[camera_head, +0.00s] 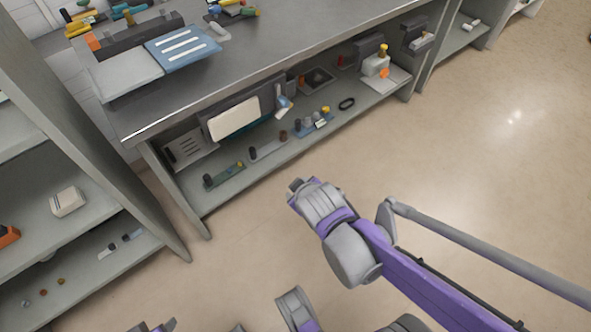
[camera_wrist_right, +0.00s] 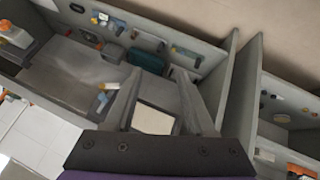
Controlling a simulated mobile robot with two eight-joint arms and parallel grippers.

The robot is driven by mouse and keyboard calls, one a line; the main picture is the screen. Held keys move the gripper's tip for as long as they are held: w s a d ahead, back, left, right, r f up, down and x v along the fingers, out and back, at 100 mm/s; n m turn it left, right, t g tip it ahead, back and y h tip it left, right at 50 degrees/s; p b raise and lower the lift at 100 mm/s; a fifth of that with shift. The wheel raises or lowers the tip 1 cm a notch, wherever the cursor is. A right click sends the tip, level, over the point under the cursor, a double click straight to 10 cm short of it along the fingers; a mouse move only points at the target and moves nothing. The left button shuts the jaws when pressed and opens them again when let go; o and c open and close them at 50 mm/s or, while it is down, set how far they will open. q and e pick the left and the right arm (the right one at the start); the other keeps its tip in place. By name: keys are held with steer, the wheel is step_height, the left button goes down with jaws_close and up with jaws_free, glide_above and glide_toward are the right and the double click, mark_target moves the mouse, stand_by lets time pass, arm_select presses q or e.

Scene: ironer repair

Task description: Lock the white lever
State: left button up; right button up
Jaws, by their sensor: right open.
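A small white lever-like piece (camera_head: 284,103) stands at the right end of the grey unit under the bench, beside a white panel (camera_head: 234,119). I cannot tell for certain that it is the white lever, or how it is set.
The lower shelf (camera_head: 215,200) holds several small parts and a white device with a yellow knob (camera_head: 375,66). The bench top (camera_head: 300,30) is above. A shelving rack (camera_head: 130,205) stands close on the left. The floor (camera_head: 480,150) at right is clear.

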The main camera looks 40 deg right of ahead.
mark_target(282, 115)
steer(key=w+d+r+n+t+h+p, duration=0.3)
steer(key=w+d+n+t, duration=0.45)
steer(key=w+d, duration=0.7)
step_height(282, 115, down, 8)
steer(key=w+f+n+t+y, duration=0.1)
steer(key=w+n+t+y, duration=0.15)
steer(key=n+y, duration=0.85)
steer(key=w+n+h, duration=0.1)
steer(key=w, duration=0.2)
steer(key=w+n+h, duration=0.1)
steer(key=w, duration=0.2)
steer(key=w+a+n+h, duration=0.1)
steer(key=w+h, duration=0.1)
steer(key=w, duration=0.2)
steer(key=shift+r+n+t+p, duration=0.2)
steer(key=shift+n+t+p, duration=0.05)
steer(key=shift+t+p, duration=0.05)
steer(key=shift+d, duration=0.1)
steer(key=shift+c, duration=0.3)
jaws_close()
